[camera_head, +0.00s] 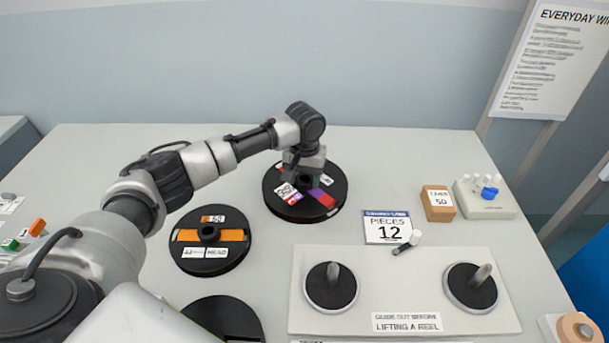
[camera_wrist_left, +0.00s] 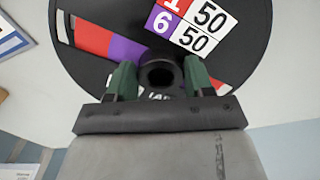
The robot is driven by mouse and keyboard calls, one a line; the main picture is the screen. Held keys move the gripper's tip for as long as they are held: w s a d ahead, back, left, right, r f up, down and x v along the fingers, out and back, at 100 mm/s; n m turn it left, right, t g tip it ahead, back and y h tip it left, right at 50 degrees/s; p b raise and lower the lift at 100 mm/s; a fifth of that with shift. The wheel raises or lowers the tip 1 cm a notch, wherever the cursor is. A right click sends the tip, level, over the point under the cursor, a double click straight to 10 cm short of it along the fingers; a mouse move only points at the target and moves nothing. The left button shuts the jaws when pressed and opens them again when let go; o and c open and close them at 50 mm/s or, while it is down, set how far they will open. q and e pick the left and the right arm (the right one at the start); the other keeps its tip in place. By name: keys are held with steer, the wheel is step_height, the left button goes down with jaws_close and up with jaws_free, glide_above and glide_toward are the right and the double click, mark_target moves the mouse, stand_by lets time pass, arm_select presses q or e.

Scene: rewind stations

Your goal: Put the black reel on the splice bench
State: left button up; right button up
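A black reel (camera_head: 280,207) with a purple and red band and white labels lies at the back middle of the table. My left gripper (camera_head: 304,181) is over its centre. In the left wrist view its green fingers (camera_wrist_left: 160,82) stand on both sides of the dark hub (camera_wrist_left: 160,72); I cannot tell whether they press on it. A second black reel (camera_head: 190,262) with an orange band lies nearer. A third, dark reel (camera_head: 222,312) is cut off by the bottom edge, its markings hidden. No label in view names the splice bench. My right gripper is not in view.
A pale board (camera_head: 400,275) with two round posted stations (camera_head: 330,287) (camera_head: 472,287) lies front right. Behind it are a "PIECES 12" card (camera_head: 390,228), a marker (camera_head: 407,243), a brown box (camera_head: 438,203) and a white rack (camera_head: 487,202). The table between reels and card is clear.

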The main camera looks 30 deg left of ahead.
arm_select(q)
steer(key=o, duration=0.3)
steer(key=shift+o, duration=0.2)
step_height(320, 180, up, 12)
steer(key=shift+r, duration=0.15)
stand_by(0.7)
